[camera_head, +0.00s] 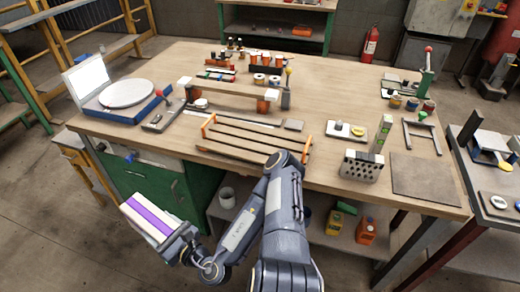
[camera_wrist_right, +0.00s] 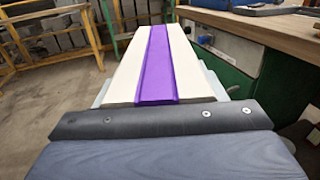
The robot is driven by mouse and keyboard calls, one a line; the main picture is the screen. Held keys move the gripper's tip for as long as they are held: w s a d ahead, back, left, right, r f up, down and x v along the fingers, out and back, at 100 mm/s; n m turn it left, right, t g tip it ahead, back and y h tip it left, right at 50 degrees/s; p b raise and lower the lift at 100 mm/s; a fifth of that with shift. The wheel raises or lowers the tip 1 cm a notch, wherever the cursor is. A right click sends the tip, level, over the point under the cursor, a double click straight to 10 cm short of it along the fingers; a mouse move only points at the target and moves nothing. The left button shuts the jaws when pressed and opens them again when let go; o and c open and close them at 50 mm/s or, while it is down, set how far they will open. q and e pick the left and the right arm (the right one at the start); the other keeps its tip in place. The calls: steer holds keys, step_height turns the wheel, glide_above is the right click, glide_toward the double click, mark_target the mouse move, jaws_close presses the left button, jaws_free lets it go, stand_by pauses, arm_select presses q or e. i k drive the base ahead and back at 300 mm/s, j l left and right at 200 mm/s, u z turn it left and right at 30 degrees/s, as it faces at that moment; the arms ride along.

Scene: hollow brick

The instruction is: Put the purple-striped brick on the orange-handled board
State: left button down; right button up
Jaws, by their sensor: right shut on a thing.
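The purple-striped brick (camera_head: 150,216) is a white block with a purple band down its middle. My right gripper (camera_head: 174,240) is shut on it and holds it in the air in front of the workbench's left part, over the floor. In the right wrist view the brick (camera_wrist_right: 157,60) stretches away from the dark gripper edge (camera_wrist_right: 160,118); the fingers' grip is mostly hidden. The orange-handled board (camera_head: 250,136) is a slatted brown board with orange ends, lying near the bench's front edge. My right arm overlaps its front right part. My left gripper is not in view.
The workbench (camera_head: 330,80) holds a scale with a round plate (camera_head: 127,93) at left. A holed grey brick (camera_head: 361,167), a small tray with a yellow item (camera_head: 354,183) and a dark mat (camera_head: 424,180) are at right. A raised plank (camera_head: 228,88) stands behind the board.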

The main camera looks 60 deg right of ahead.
mark_target(256, 141)
steer(key=z, duration=0.4)
steer(key=k+z, duration=0.1)
steer(key=z, duration=0.3)
steer(key=l+z, duration=0.1)
steer(key=z, duration=0.3)
steer(key=k+z, duration=0.1)
steer(key=z, duration=0.3)
steer(key=i+j+z, duration=0.15)
steer(key=j+z, duration=0.15)
steer(key=z, duration=0.15)
steer(key=j+z, duration=0.75)
steer(key=z, duration=0.15)
steer(key=i, duration=0.05)
